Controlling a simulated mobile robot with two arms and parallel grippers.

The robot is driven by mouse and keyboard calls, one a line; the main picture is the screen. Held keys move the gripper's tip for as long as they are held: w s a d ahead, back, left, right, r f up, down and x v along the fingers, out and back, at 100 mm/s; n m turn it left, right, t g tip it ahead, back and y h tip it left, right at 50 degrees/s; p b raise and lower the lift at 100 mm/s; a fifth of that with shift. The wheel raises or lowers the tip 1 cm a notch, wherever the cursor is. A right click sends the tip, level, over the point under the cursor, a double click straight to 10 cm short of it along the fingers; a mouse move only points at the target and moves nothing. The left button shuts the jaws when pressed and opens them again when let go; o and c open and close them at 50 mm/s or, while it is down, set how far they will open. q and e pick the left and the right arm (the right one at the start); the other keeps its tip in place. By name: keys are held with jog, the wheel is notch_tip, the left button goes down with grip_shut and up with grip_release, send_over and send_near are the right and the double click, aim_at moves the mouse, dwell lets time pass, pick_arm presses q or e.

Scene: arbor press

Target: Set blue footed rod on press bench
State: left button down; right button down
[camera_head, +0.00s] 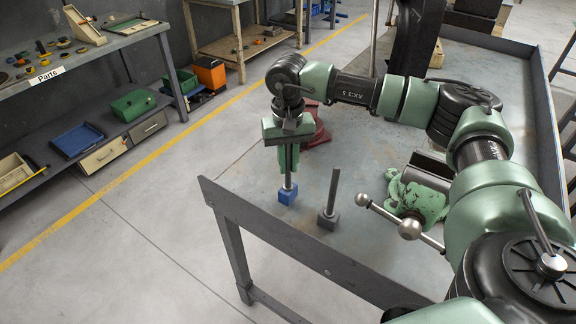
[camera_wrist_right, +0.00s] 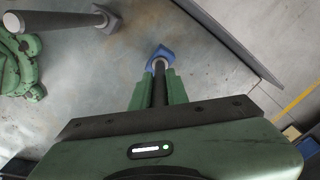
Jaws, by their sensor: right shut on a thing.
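The blue footed rod has a dark shaft and a blue block foot (camera_head: 287,194). My right gripper (camera_head: 288,172) is shut on its shaft and holds it upright, foot down, near the left edge of the press bench (camera_head: 378,157). In the right wrist view the blue foot (camera_wrist_right: 160,54) shows beyond the green fingers (camera_wrist_right: 159,88). The foot is at or just above the bench top; I cannot tell whether it touches. My left gripper is not in view.
A grey footed rod (camera_head: 329,205) stands upright just right of the blue foot. A green vise (camera_head: 418,193) with a steel handle is farther right. A dark red base (camera_head: 318,128) is behind my gripper. A raised dark rim (camera_head: 290,243) runs along the bench edge.

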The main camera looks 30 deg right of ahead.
aim_at(288, 189)
jog(key=shift+f, duration=0.8)
jog(key=shift+w+f, duration=0.1)
jog(key=shift+f, duration=0.1)
jog(key=c, duration=1.8)
grip_release()
jog(key=shift+f, duration=0.15)
jog(key=o, duration=0.4)
